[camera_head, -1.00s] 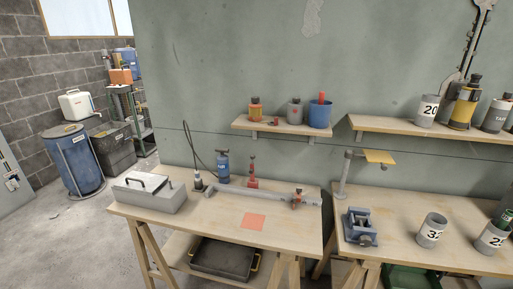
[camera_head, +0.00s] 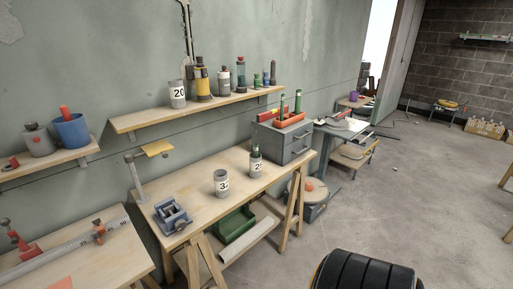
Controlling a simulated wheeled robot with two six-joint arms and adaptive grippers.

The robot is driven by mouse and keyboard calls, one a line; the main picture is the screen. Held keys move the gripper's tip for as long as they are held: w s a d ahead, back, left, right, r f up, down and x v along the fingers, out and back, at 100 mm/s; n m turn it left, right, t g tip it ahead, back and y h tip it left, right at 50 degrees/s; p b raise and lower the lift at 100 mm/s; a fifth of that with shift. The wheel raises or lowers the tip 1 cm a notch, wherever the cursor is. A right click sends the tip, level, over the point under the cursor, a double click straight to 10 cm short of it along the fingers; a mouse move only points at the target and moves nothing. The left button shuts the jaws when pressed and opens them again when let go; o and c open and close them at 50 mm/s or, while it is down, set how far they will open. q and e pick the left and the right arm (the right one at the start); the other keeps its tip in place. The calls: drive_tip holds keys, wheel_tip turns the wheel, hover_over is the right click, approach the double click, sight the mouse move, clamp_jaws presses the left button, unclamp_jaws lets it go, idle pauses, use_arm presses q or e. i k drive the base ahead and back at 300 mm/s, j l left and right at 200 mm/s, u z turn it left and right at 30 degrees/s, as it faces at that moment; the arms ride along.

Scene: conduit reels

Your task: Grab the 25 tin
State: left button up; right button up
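The 25 tin (camera_head: 256,167) is a small grey can with a white number label, standing upright on the right workbench near its right end. The label is small, and its first digit reads as 2 while the second is hard to make out. Something dark green stands up inside it. A similar grey tin marked 32 (camera_head: 221,184) stands to its left, apart from it. Another grey tin marked 20 (camera_head: 177,94) stands on the wall shelf above. Neither of my grippers is in view.
The workbench (camera_head: 190,194) also holds a blue-grey vise (camera_head: 172,217) and a grey drawer cabinet (camera_head: 285,143) behind the 25 tin. A green crate (camera_head: 235,226) sits below. A black ribbed round object (camera_head: 368,274) fills the bottom right. Open concrete floor lies right.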

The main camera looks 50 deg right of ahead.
sight(255, 164)
drive_tip(key=z, duration=1.75)
drive_tip(key=i+u, duration=0.25)
drive_tip(key=i, duration=0.3)
drive_tip(key=i+l+u, duration=0.1)
drive_tip(key=i+u, duration=0.15)
drive_tip(key=i, duration=0.25)
drive_tip(key=i+l+u, duration=0.3)
drive_tip(key=i, duration=0.2)
